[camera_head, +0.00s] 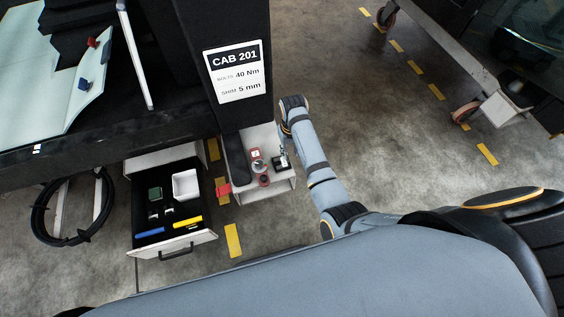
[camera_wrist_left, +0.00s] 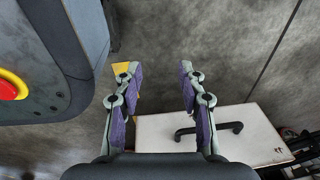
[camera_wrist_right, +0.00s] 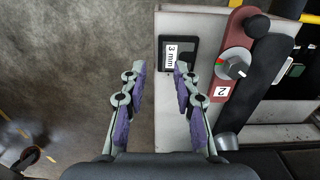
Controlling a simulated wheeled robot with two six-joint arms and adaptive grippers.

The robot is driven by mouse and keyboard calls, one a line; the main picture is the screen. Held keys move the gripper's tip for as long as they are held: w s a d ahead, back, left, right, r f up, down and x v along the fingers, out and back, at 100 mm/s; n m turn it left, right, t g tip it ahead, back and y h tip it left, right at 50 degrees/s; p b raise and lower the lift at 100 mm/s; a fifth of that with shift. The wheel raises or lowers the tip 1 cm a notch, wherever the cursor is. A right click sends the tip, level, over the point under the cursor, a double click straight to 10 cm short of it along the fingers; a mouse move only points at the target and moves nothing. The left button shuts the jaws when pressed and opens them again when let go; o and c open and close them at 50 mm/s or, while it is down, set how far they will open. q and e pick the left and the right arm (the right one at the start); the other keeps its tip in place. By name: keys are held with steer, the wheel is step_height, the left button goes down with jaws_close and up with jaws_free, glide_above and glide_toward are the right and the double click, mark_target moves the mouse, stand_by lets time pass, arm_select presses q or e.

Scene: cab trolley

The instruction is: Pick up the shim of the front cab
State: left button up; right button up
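A small black plate with a white label reading "3 mm" (camera_wrist_right: 171,56) lies on the white stand's top; I take it for the shim. In the head view it appears as a dark piece (camera_head: 281,163) near the stand's right edge. My right gripper (camera_wrist_right: 160,75) is open and empty, with the plate just beyond its fingertips and more in line with the right finger. Contact does not show. My left gripper (camera_wrist_left: 157,74) is open and empty near the drawer front (camera_wrist_left: 220,128); it is not visible in the head view.
The white stand (camera_head: 270,190) also holds a red tool with a dial (camera_wrist_right: 230,67) and label "2". An open drawer (camera_head: 206,240) holds a white box (camera_head: 186,186) and several tools. A sign (camera_head: 237,71) reads CAB 201, 40 Nm, shim 5 mm. A dark post stands beside the stand.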

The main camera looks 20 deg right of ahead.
mark_target(288, 161)
steer(key=shift+f, duration=0.65)
steer(key=f, duration=0.1)
steer(key=f+b, duration=0.1)
steer(key=f, duration=0.1)
steer(key=f+b, duration=0.1)
steer(key=shift+a+f, duration=0.3)
steer(key=shift+f, duration=0.3)
arm_select(q)
steer(key=w, duration=0.3)
steer(key=shift+w+d+r, duration=0.1)
steer(key=shift+w+r, duration=0.1)
steer(key=shift+w, duration=0.2)
arm_select(e)
jaws_close()
